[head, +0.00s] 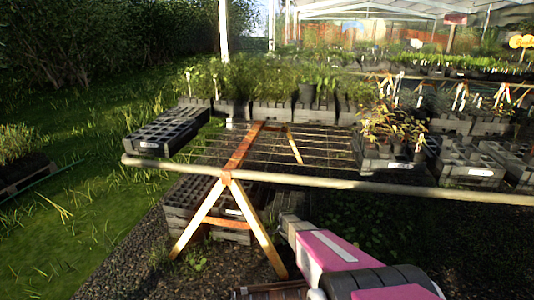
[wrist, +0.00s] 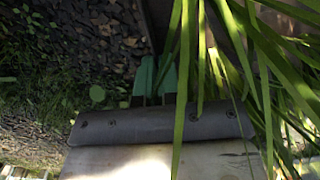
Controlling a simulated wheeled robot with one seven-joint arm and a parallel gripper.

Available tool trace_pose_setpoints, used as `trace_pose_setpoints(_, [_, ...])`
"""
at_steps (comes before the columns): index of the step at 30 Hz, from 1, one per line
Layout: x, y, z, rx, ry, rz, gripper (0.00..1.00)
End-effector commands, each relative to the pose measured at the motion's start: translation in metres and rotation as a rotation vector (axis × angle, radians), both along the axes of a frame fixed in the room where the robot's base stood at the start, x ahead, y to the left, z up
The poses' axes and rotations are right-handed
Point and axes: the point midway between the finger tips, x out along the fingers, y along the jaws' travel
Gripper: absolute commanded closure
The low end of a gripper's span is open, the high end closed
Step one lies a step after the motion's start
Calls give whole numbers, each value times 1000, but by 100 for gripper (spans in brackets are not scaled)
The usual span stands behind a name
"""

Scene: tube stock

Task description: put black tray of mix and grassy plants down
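In the wrist view my gripper (wrist: 158,68) has its green fingers close together, with a thin dark edge between them. This edge appears to be the wall of the black tray (wrist: 154,22), running away from the fingertips. Long grassy plants (wrist: 190,60) rise on the right and hang across the fingers and gripper body. Most of the tray and its mix are hidden or out of frame. In the head view my pink and grey arm reaches in from the bottom, below the bench's front rail; the fingers and held tray cannot be made out there.
A wire-mesh bench (head: 310,147) has a bare middle. An empty black cell tray (head: 165,133) sits at its left end, potted plants (head: 392,130) at right, and a row of leafy trays behind. A wooden trestle (head: 228,185) and stacked crates (head: 190,205) stand below.

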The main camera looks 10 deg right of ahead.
Motion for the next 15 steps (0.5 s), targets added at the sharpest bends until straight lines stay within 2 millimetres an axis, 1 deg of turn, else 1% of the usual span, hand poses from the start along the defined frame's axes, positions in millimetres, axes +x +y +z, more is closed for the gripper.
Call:
trace_pose_setpoints(4, [-4,1,-13,0,0,32,100])
trace_pose_setpoints(12, [-6,2,-20,0,0,49,100])
trace_pose_setpoints(15, [-5,2,-28,0,0,49,100])
